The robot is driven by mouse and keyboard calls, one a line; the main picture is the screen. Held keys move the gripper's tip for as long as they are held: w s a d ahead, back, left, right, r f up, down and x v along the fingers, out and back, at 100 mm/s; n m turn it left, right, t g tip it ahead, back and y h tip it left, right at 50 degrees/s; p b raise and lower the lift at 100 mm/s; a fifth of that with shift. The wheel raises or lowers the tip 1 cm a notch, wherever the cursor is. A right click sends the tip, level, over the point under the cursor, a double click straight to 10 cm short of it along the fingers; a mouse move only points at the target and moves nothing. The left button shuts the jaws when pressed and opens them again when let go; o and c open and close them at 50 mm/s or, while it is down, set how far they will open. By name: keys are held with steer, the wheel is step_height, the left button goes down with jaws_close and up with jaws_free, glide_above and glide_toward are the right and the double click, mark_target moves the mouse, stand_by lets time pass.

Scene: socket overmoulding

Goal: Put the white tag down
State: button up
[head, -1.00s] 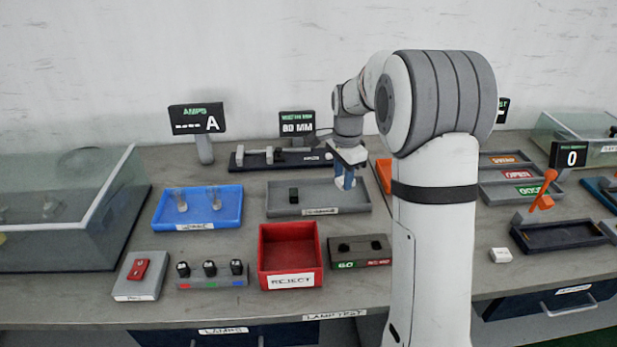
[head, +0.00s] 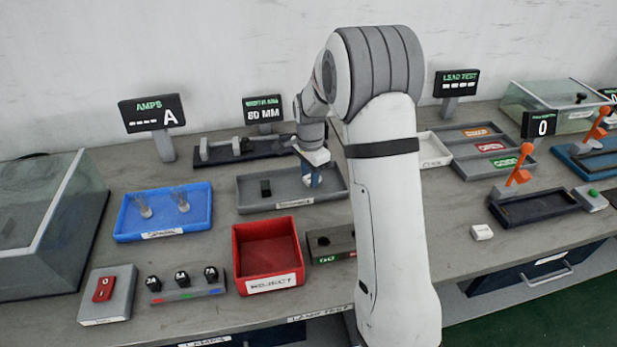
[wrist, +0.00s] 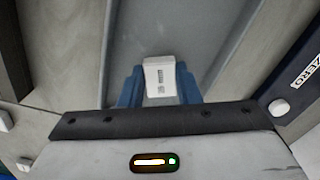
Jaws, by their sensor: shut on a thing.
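My gripper (head: 312,176) is over the right part of a grey tray (head: 250,207) in the head view, its blue fingers pointing down. The tag is hidden in the head view. The grey tray also shows behind the tag in the wrist view (wrist: 160,25). I cannot tell whether the tag touches the tray.
A black block (head: 265,188) lies in the grey tray, left of my gripper. A red reject bin (head: 270,284) stands in front, and a blue tray (head: 130,222) with clear parts is at left. A gauge (head: 240,148) stands behind. Another white piece (head: 482,232) lies on the bench at right.

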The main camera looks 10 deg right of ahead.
steer(key=shift+f, duration=0.55)
steer(key=shift+f, duration=0.2)
steer(key=o, duration=0.9)
steer(key=shift+o, duration=0.2)
step_height(320, 180, up, 11)
steer(key=s+r+n+t, duration=0.1)
steer(key=s+r+n, duration=0.55)
steer(key=s, duration=0.65)
steer(key=s+f+n+t, duration=0.1)
steer(key=s+n, duration=0.6)
steer(key=s, duration=0.9)
steer(key=shift+s+f, duration=0.2)
steer(key=shift+f, duration=0.05)
